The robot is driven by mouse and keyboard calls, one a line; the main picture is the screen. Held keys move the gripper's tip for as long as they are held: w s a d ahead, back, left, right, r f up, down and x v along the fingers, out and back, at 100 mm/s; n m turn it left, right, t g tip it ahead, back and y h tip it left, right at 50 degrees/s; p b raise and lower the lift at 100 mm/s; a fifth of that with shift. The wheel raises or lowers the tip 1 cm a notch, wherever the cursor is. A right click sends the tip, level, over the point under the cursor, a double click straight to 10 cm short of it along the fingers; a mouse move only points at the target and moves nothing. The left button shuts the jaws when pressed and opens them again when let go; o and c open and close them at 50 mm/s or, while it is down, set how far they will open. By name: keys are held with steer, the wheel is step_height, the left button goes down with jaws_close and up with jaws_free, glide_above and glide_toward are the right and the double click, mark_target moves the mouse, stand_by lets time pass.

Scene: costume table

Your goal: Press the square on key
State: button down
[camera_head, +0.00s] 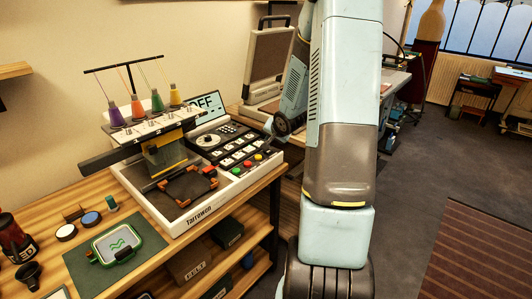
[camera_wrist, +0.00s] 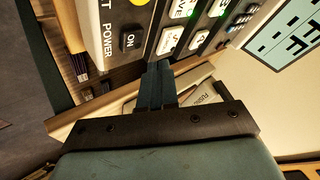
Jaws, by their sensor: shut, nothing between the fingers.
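The square on key (camera_wrist: 131,40) is dark with pale ON lettering, beside the POWER label on the light panel in the wrist view. My gripper (camera_wrist: 158,70) is shut and empty. Its fingertips show just below and to the right of the on key, near the panel edge; I cannot tell whether they touch the panel. My wrist is at the machine's right end there, and the on key cannot be made out in that view.
White keys (camera_wrist: 170,40) and a yellow key lie close to the on key. Colored thread spools (camera_head: 136,108) stand above the machine. A green hoop (camera_head: 115,243) lies on a mat at the front left. An open case (camera_head: 272,60) stands behind.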

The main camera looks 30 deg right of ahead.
mark_target(270, 152)
step_height(270, 152, up, 4)
steer(key=shift+r, duration=0.15)
stand_by(0.3)
